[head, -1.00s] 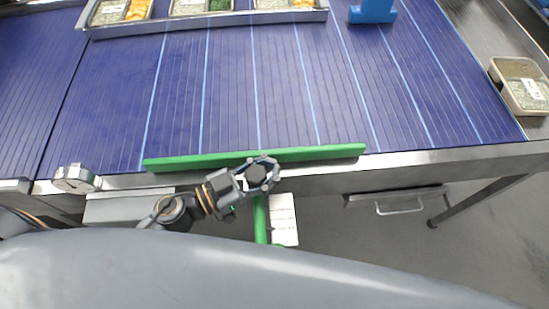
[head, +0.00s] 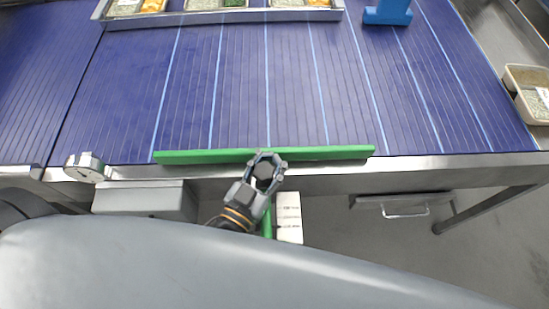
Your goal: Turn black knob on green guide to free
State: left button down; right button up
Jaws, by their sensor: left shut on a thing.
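The green guide (head: 330,152) is a long bar lying along the front edge of the blue conveyor. A green stem (head: 267,222) runs down from its middle. The black knob (head: 264,171) sits at the front of the guide near its middle. My left gripper (head: 265,165) has its fingers around the knob and is shut on it, with the wrist coming up from below. The knob's turn mark is too small to read. My right gripper is not in the head view.
A white label plate (head: 288,217) hangs beside the stem. A grey box (head: 145,200) and a round metal fitting (head: 86,168) are at the left front edge. A metal tray (head: 235,17) with food containers is at the back. A blue part (head: 388,12) stands right of it. The belt between is clear.

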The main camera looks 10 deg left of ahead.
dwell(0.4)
pick_arm(q)
jog(key=c, duration=1)
grip_release()
jog(key=shift+s+a, duration=0.1)
jog(key=shift+c, duration=0.2)
jog(key=v, duration=1.2)
